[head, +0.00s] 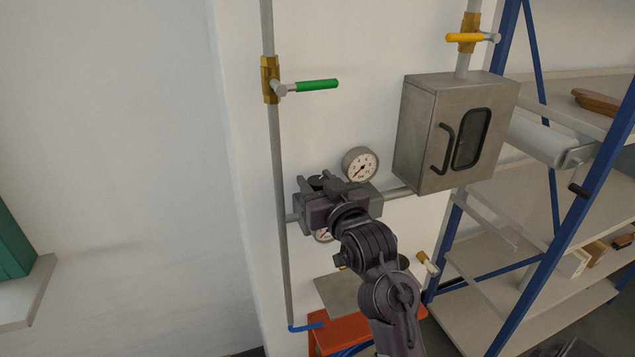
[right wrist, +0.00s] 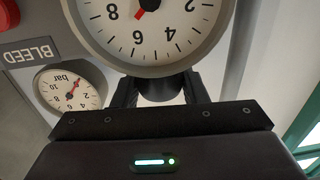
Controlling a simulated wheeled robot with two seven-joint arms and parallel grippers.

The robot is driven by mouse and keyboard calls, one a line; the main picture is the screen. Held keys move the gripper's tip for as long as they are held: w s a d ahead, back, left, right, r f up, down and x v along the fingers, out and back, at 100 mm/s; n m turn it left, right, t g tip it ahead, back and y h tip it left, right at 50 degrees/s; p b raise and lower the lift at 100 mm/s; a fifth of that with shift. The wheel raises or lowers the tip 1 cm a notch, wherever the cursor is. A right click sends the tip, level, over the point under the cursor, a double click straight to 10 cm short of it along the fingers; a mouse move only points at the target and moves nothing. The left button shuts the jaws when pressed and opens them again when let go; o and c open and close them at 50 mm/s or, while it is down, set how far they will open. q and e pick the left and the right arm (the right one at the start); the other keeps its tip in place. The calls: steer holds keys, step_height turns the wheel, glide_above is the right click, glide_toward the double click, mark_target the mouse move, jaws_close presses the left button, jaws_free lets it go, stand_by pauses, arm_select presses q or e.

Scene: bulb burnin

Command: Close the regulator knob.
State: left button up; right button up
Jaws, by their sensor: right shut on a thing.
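The regulator knob (right wrist: 160,90) is dark and round, below the large gauge in the right wrist view. My right gripper (right wrist: 158,92) is shut on it, one finger on each side. In the head view my right gripper (head: 319,184) reaches the regulator on the wall pipe, and its body covers most of the regulator. The large round gauge (head: 361,165) shows beside the gripper; it also shows upside down in the right wrist view (right wrist: 165,25). A smaller bar gauge (right wrist: 72,92) sits beside it. My left gripper is not in view.
A green-handled valve (head: 316,85) and a yellow-handled valve (head: 466,38) sit on pipes above. A grey cabinet (head: 420,132) with a dark handle is right of the regulator. A blue-framed shelf (head: 569,205) stands at right. A BLEED label (right wrist: 28,53) is near a red part (right wrist: 8,14).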

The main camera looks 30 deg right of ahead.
steer(key=shift+y, duration=0.3)
steer(key=shift+d+r+n+y+p, duration=0.1)
steer(key=shift+r+n+y+p, duration=0.05)
steer(key=shift+n+y+p, duration=0.85)
steer(key=n+y+p, duration=0.2)
steer(key=y+p, duration=0.1)
steer(key=shift+r+y, duration=0.15)
steer(key=shift+y, duration=0.15)
steer(key=n+y, duration=0.1)
steer(key=n+y+p, duration=0.1)
steer(key=y, duration=0.1)
steer(key=shift+f+g, duration=0.2)
steer(key=shift+g, duration=0.1)
steer(key=shift+n+g+y+p, duration=0.5)
steer(key=shift+n+y, duration=0.3)
steer(key=shift+y, duration=0.4)
steer(key=o, duration=1)
steer(key=shift+c, duration=0.2)
